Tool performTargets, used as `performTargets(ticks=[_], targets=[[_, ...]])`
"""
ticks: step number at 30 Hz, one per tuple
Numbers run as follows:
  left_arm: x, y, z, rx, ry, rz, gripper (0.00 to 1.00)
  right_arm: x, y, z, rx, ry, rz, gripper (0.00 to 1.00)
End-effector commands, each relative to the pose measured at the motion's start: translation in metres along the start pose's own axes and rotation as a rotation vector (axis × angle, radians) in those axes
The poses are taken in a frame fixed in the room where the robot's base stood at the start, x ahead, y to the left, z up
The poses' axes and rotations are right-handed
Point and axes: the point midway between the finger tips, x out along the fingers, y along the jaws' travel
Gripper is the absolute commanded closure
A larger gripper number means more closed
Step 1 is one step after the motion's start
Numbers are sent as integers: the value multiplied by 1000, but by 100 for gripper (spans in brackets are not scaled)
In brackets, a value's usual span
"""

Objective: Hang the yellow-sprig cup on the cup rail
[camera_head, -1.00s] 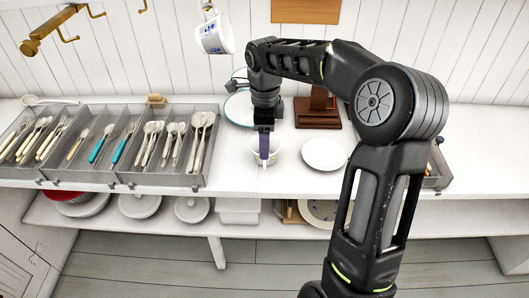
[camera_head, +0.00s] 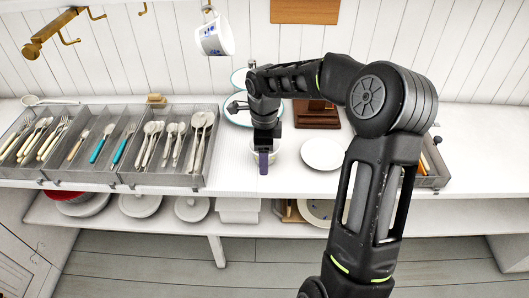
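A pale cup (camera_head: 276,153) stands on the counter near its front edge, mostly hidden under my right gripper (camera_head: 264,164). Its sprig pattern cannot be made out. The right gripper points down over the cup, with a purple finger overlapping its front side. Its finger gap and any grip on the cup are hidden. The brass rail (camera_head: 48,32) with hooks is on the wall at the upper left. More hooks show along the top edge. A white cup with blue marks (camera_head: 212,40) hangs at the top centre. My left gripper is not in view.
Clear cutlery trays (camera_head: 160,180) fill the counter's left. A white plate (camera_head: 323,154) lies right of the cup, with a blue-rimmed plate (camera_head: 236,112) and a dark wooden stand (camera_head: 316,116) behind. My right arm covers much of the right side.

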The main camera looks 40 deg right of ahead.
Motion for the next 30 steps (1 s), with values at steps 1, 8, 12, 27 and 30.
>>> performTargets(ticks=[1,8,12,27,30], targets=[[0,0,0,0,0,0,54,0,0,0,0,0,0,38],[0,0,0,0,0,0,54,0,0,0,0,0,0,38],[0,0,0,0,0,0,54,0,0,0,0,0,0,38],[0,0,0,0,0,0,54,0,0,0,0,0,0,76],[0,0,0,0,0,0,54,0,0,0,0,0,0,84]])
